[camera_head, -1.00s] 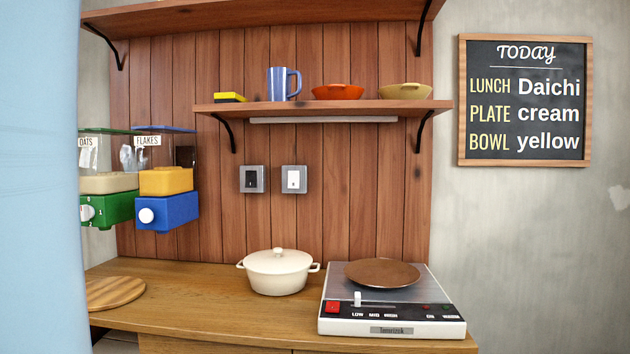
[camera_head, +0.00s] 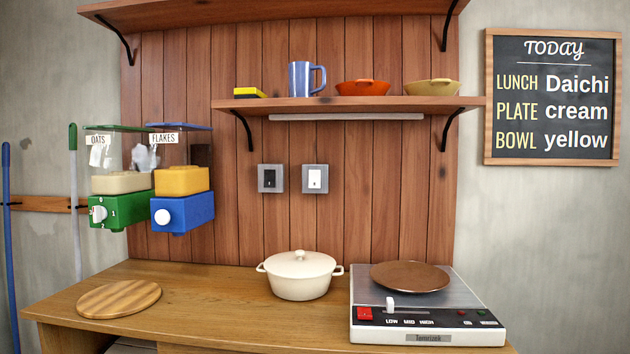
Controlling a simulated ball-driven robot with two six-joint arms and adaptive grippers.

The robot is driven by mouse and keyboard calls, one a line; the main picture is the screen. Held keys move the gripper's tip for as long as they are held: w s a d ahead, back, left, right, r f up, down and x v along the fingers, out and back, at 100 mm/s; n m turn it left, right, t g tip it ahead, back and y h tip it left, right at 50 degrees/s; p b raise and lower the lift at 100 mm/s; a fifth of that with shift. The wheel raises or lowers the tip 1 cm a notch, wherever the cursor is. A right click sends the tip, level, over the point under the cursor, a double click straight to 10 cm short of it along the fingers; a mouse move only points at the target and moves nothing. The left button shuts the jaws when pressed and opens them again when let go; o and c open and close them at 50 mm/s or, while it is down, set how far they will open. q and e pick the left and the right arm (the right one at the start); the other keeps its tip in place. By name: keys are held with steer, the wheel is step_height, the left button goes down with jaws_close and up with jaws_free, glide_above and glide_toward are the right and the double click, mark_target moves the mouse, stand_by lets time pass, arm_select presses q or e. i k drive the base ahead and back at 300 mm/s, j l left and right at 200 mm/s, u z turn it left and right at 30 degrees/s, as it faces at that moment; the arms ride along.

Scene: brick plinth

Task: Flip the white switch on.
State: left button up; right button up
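Whether either rocker is on or off is too small to tell. Neither of my grippers shows in the view.
Below the switches, the wooden counter (camera_head: 205,300) holds a cream pot (camera_head: 300,280), a hotplate (camera_head: 428,337) with a brown plate (camera_head: 410,277), and a round board (camera_head: 118,299). Cereal dispensers (camera_head: 183,212) hang at left. The shelf (camera_head: 350,104) juts out above the switches.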

mark_target(314, 175)
steer(key=i+j+z, duration=0.8)
steer(key=j+z, duration=0.25)
